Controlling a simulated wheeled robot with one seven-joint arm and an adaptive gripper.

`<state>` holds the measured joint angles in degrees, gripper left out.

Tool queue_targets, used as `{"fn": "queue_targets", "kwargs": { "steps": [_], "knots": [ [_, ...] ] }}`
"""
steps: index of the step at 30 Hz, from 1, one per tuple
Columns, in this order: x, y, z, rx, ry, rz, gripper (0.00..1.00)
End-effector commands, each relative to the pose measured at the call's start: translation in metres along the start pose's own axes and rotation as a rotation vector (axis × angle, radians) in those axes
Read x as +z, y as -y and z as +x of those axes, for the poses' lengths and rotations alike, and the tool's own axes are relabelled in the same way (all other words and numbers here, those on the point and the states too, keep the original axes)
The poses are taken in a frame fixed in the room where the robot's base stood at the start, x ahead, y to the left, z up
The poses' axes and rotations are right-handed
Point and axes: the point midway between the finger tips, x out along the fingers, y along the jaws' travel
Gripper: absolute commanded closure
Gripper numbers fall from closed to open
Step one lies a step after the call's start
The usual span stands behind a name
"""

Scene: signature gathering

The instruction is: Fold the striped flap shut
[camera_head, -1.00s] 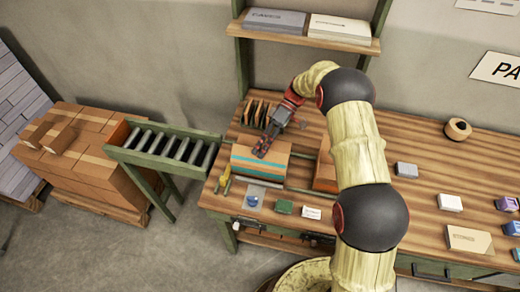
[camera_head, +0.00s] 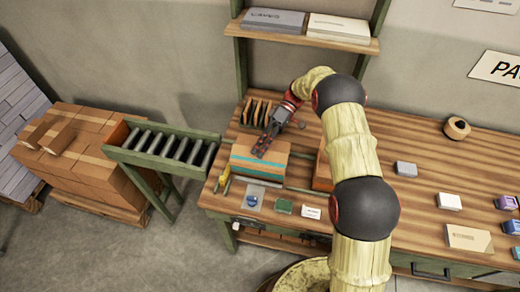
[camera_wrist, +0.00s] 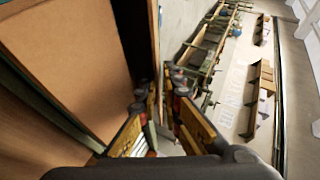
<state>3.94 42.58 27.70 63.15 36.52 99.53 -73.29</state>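A cardboard box (camera_head: 246,157) with a teal stripe (camera_head: 250,168) across its top sits at the left end of the wooden bench. My gripper (camera_head: 261,152) is over the box's upper right part; I cannot tell whether it touches. In the wrist view my gripper (camera_wrist: 163,98) has its two fingers close together with a narrow gap, and I see nothing clearly held. A large brown cardboard panel (camera_wrist: 75,55) fills the left of that view, beside the fingers. The stripe is not clear there, and how far the flap stands open is hard to tell.
A roller conveyor (camera_head: 168,146) meets the bench's left end. Upright dark dividers (camera_head: 254,112) stand behind the box. A second orange-brown box (camera_head: 322,174) is to the right, partly behind my arm. A yellow tool (camera_head: 224,180) and small cards (camera_head: 283,207) lie near the front edge.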

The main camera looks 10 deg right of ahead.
Motion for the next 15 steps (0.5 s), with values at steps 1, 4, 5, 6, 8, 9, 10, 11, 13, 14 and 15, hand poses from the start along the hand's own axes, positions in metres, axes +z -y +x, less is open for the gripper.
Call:
{"fn": "queue_targets", "kwargs": {
  "steps": [1,4,5,6,8,9,10,11,13,14,15],
  "knots": [
    [0.0,0.0,0.0,0.0,0.0,0.0,0.88],
    [0.0,0.0001,-0.0001,0.0,0.0,0.0,0.82],
    [0.0,0.0001,-0.0001,0.0,0.0,0.0,0.81],
    [0.0,0.0001,-0.0002,0.0,0.0,0.0,0.79],
    [0.0,0.0001,-0.0002,0.001,0.0,0.0,0.79],
    [0.0,0.0001,-0.0002,0.001,0.0,0.0,0.79],
    [0.0,0.0001,-0.0002,0.001,0.0,0.0,0.79],
    [0.0,0.0001,-0.0003,0.001,0.0,0.0,0.79],
    [-0.0001,0.0,-0.0005,0.001,0.0,0.0,0.79],
    [-0.0001,0.0,-0.001,0.001,0.0,0.0,0.79],
    [-0.0001,-0.0002,-0.0023,0.001,0.0,0.0,0.79]
  ]
}}
